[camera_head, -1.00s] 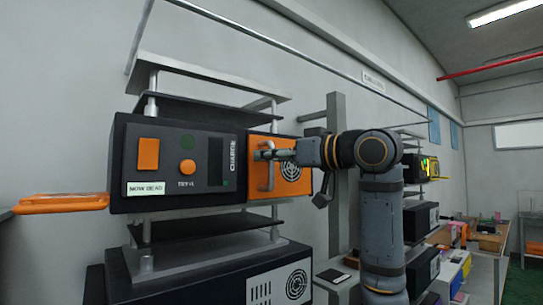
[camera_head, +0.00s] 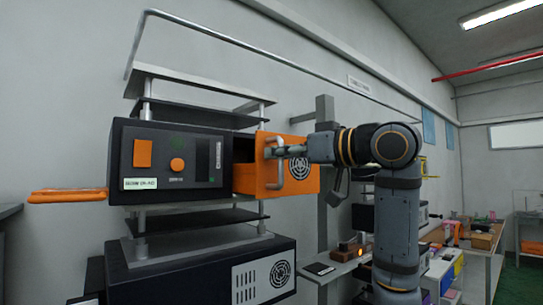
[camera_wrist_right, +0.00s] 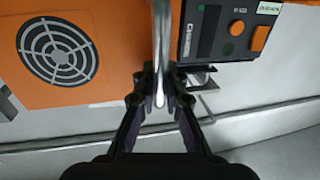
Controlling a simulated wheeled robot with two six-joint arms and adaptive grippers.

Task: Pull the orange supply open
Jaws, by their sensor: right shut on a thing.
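The orange supply (camera_head: 252,178) is a box-shaped unit with a round black vent and a metal bar handle (camera_head: 281,175) on its front. It stands partly out of the dark housing (camera_head: 126,165), with a dark opening showing beside it. My right gripper (camera_head: 273,152) is shut on the handle. In the right wrist view, the fingers (camera_wrist_right: 160,90) close around the handle (camera_wrist_right: 163,40), in front of the orange face (camera_wrist_right: 112,50). My left gripper is not in view.
An orange bar-like piece (camera_head: 68,196) sticks out left of the housing. Another dark unit (camera_head: 250,285) with a vent stands below. A metal rail (camera_head: 250,57) runs above. A bench (camera_head: 480,245) with several items stands at the far right.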

